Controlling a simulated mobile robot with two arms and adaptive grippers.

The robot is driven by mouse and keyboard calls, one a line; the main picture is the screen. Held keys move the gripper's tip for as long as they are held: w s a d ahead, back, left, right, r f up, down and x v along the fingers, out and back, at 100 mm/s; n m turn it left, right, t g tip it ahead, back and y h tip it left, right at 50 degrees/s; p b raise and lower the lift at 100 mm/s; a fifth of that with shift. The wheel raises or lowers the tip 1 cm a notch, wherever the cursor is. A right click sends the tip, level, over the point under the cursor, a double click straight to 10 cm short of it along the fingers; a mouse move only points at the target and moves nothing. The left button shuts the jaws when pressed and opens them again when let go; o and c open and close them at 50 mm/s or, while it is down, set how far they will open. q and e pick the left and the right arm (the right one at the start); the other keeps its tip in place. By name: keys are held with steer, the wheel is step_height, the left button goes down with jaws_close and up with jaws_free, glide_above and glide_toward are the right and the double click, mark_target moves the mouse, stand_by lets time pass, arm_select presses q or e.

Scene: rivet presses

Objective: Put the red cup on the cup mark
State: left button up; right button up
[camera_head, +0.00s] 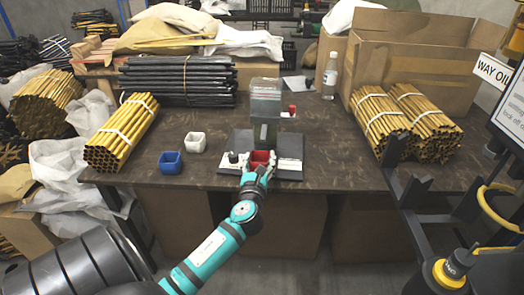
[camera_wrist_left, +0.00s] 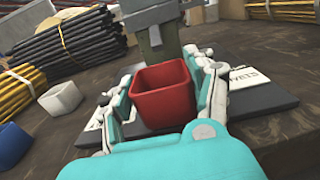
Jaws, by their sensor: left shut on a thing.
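The red cup (camera_head: 262,158) is a square, open-topped cup at the front of the press base plate. In the left wrist view the red cup (camera_wrist_left: 163,92) sits between the two fingers of my left gripper (camera_wrist_left: 165,105), which is shut on it. The left gripper (camera_head: 258,170) also shows at the plate's front edge in the head view. The press (camera_head: 265,103) stands just behind the cup, with its column above the plate (camera_head: 289,172). The cup mark cannot be made out; the cup and gripper cover part of the plate. My right gripper is not in view.
A blue cup (camera_head: 171,162) and a white cup (camera_head: 195,142) stand on the table left of the plate. Bundles of brass tubes (camera_head: 122,132) and black rods (camera_head: 178,80) lie further left and behind. More tube bundles (camera_head: 405,122) lie at the right. Dark table between is clear.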

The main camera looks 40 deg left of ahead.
mark_target(261, 153)
arm_select(q)
steer(key=x, duration=0.6)
steer(key=shift+f+b, duration=0.1)
steer(key=shift+b, duration=0.3)
steer(key=shift+f, duration=0.1)
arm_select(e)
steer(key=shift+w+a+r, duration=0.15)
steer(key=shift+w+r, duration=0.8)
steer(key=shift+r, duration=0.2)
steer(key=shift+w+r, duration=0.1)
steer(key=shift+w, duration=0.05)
arm_select(q)
steer(key=o, duration=1.1)
steer(key=p+v, duration=0.1)
steer(key=v, duration=1.1)
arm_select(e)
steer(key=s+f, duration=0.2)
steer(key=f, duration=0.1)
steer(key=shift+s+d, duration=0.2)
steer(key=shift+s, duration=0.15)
